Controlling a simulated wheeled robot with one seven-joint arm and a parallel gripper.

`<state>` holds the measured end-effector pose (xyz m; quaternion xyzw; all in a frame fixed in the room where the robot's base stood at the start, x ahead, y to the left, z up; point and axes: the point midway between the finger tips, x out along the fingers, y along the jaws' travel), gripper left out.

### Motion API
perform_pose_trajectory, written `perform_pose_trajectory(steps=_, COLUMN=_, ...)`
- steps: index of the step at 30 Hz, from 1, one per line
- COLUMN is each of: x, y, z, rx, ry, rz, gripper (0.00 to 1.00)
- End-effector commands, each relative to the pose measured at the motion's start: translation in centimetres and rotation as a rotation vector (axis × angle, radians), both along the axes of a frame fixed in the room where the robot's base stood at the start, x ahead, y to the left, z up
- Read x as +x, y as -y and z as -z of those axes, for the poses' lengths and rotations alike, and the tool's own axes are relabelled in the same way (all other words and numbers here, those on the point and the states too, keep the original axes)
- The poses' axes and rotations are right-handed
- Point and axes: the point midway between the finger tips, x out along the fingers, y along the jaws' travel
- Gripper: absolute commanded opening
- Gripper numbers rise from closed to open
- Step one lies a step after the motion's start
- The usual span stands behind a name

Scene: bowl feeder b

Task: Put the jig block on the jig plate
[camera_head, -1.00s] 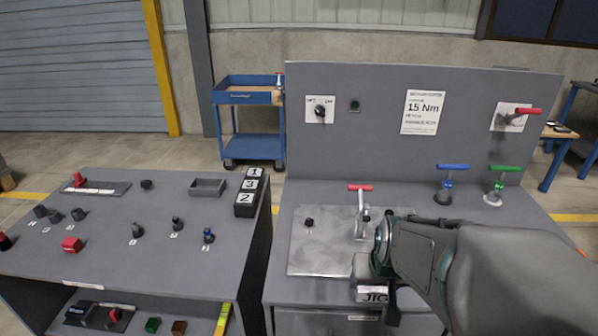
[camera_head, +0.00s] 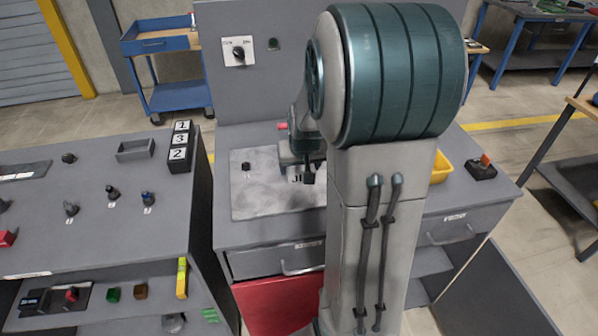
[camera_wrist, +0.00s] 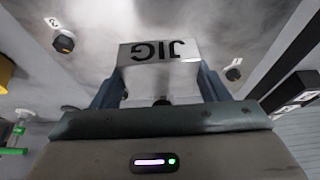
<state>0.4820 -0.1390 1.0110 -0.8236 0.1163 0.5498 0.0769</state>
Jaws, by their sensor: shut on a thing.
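The jig block is a pale metal block marked "JIG". In the wrist view the jig block (camera_wrist: 158,52) sits between the two blue-grey fingers of my gripper (camera_wrist: 158,80), which is shut on it. The jig plate (camera_head: 255,205) is a flat, light metal plate on the bench. In the head view my gripper (camera_head: 303,172) and a sliver of the block are over the plate's right part; my arm hides the rest. The plate also fills the background in the wrist view (camera_wrist: 195,25). I cannot tell whether the block touches it.
A black knob (camera_head: 247,166) stands on the plate's left part. In the wrist view one black knob (camera_wrist: 64,43) is left of the block and another (camera_wrist: 233,73) right. A red-handled clamp (camera_head: 282,126) stands behind. A yellow bin (camera_head: 441,167) is at right.

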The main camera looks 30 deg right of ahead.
Motion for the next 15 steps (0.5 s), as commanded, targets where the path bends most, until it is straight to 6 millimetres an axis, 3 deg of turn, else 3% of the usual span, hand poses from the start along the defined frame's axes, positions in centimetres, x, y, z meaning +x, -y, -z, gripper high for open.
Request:
perform_pose_trajectory(steps=7, x=-0.1, y=0.0, z=2.9, rx=0.001, ry=-0.003, rz=0.001, gripper=0.29)
perform_pose_trajectory(steps=15, x=0.0, y=0.0, z=3.3, rx=0.0, ry=0.001, rz=0.0, gripper=0.29)
